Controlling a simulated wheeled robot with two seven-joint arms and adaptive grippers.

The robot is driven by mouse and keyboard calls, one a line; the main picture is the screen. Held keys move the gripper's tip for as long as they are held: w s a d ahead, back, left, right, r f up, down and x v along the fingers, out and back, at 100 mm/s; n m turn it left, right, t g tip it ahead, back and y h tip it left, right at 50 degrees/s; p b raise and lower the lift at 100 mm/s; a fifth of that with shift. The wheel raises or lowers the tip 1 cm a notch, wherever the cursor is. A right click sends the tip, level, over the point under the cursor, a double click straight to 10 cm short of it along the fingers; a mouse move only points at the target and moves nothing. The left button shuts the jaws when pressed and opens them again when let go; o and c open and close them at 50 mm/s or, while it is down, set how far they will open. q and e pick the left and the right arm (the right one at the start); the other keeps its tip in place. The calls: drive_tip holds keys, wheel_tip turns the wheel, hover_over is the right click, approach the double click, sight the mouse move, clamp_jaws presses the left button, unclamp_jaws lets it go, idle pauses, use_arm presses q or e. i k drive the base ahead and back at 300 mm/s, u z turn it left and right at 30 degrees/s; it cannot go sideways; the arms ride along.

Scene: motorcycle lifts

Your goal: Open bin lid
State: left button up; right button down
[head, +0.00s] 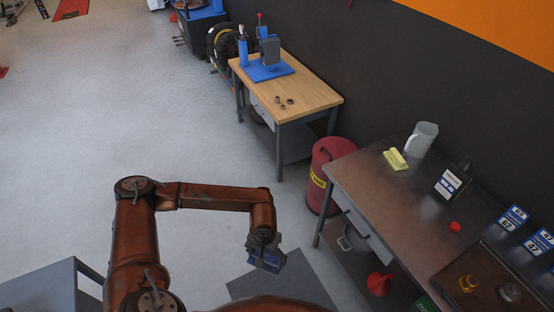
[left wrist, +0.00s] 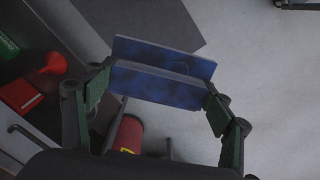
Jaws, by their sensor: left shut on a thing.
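The red bin (head: 318,192) with a yellow label stands on the floor between the two benches. Its rounded red lid (head: 335,150) looks closed in the head view. Part of the bin also shows low in the left wrist view (left wrist: 128,134), behind my gripper. My left gripper (head: 264,250) is in front of and to the left of the bin, apart from it. It is shut on a blue object with flat panels (left wrist: 160,85), held between both fingers in the left wrist view. My right gripper is not in view.
A wooden-topped bench (head: 310,95) stands behind the bin. A grey cart (head: 60,285) is at lower left.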

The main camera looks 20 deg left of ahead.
sight(328, 149)
drive_tip(key=u, duration=1.9)
drive_tip(key=i, duration=1.75)
drive_tip(key=z, duration=0.9)
drive_tip(key=i, duration=0.55)
drive_tip(key=z, duration=0.65)
